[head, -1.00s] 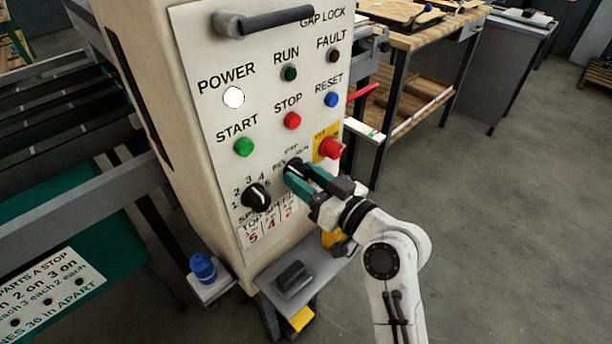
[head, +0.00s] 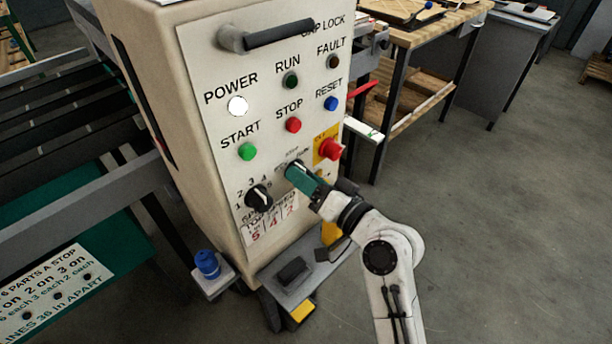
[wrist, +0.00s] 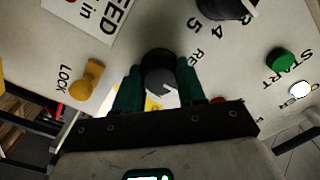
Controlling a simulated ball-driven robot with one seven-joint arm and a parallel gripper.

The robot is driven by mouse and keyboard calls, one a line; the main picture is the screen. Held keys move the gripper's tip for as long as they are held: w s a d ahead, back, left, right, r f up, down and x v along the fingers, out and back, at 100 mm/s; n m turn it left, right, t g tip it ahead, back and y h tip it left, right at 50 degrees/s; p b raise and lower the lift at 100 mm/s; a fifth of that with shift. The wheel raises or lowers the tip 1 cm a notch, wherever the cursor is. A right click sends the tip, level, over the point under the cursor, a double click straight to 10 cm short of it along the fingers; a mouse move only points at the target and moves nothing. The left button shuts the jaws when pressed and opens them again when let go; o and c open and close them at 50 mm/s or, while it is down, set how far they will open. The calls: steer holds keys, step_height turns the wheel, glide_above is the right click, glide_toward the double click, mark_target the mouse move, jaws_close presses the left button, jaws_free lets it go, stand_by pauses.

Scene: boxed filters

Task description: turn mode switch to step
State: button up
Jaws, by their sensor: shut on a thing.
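The mode switch is a black round knob (head: 293,164) low on the cream control panel (head: 222,135), between the speed knob and the red emergency button. My gripper (head: 297,172) has its teal fingers shut on the mode switch. In the wrist view the mode switch (wrist: 158,72) sits between the two fingers (wrist: 159,78), with a pale mark on its face. Lettering around it is partly hidden by the fingers; "RE" shows beside it in the wrist view. I cannot tell exactly which label the mark points at.
The black speed knob (head: 258,197) is close on the left, and the red emergency button (head: 331,149) on a yellow plate is close on the right. A yellow lock knob (wrist: 90,78) is near in the wrist view. A grey shelf (head: 325,268) juts out below.

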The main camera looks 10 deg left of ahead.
stand_by(0.4)
steer(key=o, duration=1.1)
steer(key=shift+c, duration=0.2)
steer(key=b+v, duration=0.2)
steer(key=v, duration=0.8)
steer(key=shift+s+d, duration=0.25)
steer(key=shift+d, duration=0.1)
